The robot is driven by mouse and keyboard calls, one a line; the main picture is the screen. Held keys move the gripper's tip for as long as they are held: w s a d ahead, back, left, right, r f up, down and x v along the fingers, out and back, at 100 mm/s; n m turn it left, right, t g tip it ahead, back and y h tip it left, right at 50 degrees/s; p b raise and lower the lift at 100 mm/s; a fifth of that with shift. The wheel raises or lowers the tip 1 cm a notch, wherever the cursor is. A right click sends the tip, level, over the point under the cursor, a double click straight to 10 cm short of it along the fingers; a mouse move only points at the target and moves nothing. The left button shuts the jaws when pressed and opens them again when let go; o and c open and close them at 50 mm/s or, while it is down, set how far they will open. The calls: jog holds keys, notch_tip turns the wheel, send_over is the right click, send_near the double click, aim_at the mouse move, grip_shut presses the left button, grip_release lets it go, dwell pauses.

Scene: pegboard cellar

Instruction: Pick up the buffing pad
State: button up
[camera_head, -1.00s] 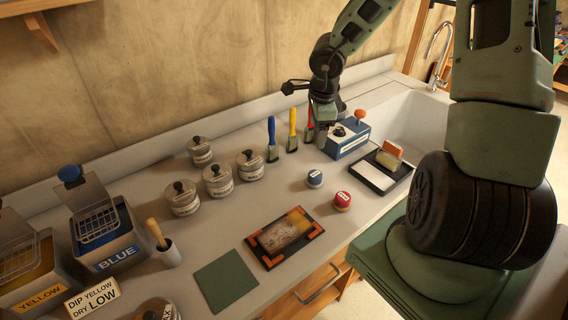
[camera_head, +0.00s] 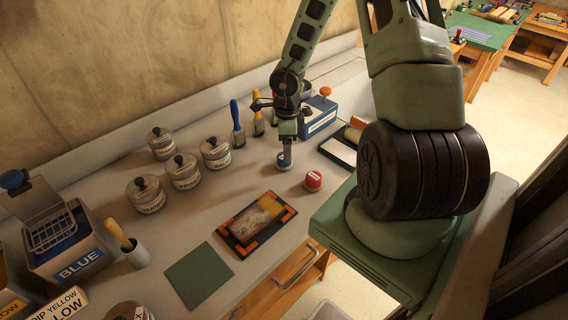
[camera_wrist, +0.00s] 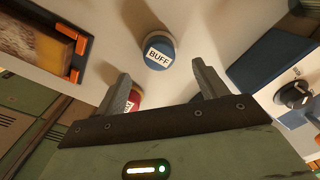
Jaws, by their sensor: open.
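The buffing pad (camera_wrist: 157,51) is a small round pad with a blue rim and a white label reading BUFF, lying on the pale counter. In the wrist view it is just beyond and between my fingertips, apart from them. In the head view the buffing pad (camera_head: 283,165) is partly covered by my gripper (camera_head: 286,150), which points down above it. My gripper (camera_wrist: 164,82) is open with nothing between its fingers.
A red round pad (camera_head: 313,181) stands close by to the right; a finger partly hides it in the wrist view. An orange-cornered tray (camera_head: 282,220) lies in front.

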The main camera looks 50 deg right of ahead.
jog(key=f, duration=0.4)
jog(key=shift+w+a+f, duration=0.3)
jog(key=shift+f+b, duration=0.3)
jog(key=shift+f, duration=0.1)
jog(key=shift+d, duration=0.1)
jog(key=c, duration=1.1)
